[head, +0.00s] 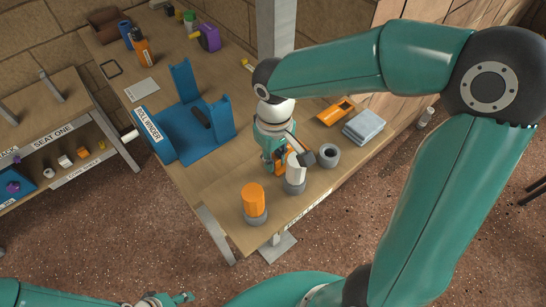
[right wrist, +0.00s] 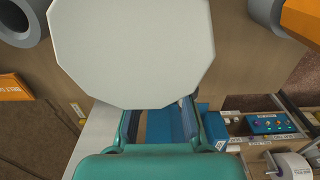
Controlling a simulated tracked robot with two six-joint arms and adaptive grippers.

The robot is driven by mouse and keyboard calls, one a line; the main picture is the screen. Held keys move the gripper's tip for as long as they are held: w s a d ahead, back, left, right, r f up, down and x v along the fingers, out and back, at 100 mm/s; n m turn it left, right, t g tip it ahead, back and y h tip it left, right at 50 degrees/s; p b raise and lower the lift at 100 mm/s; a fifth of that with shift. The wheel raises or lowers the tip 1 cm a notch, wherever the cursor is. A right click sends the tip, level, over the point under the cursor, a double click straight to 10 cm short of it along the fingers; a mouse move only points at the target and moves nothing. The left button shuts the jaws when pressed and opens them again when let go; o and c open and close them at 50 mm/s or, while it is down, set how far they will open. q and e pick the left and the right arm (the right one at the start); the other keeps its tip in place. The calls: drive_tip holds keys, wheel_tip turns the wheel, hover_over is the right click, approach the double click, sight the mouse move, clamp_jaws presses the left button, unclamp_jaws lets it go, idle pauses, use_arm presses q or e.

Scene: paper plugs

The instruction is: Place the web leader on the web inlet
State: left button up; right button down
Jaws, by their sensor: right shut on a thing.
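A white cylinder (head: 296,173) stands upright at a grey ring (head: 294,187) near the table's front edge. Its pale, many-sided end (right wrist: 132,50) fills the upper middle of the right wrist view. My right gripper (head: 290,155) is shut on this white cylinder, and its fingers partly hide it in the head view. No readable label shows which thing is the web leader or the web inlet. My left gripper (head: 178,298) is at the bottom edge, low and away from the table. Its jaws are too small to judge.
An orange cylinder (head: 254,195) in a grey base stands left of the white one, and an open grey ring (head: 329,155) stands right. A lower shelf (head: 75,130) is left.

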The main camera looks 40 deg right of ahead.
drive_tip(key=c, duration=1.1)
unclamp_jaws()
drive_tip(key=shift+f, duration=0.1)
drive_tip(key=shift+o, duration=0.2)
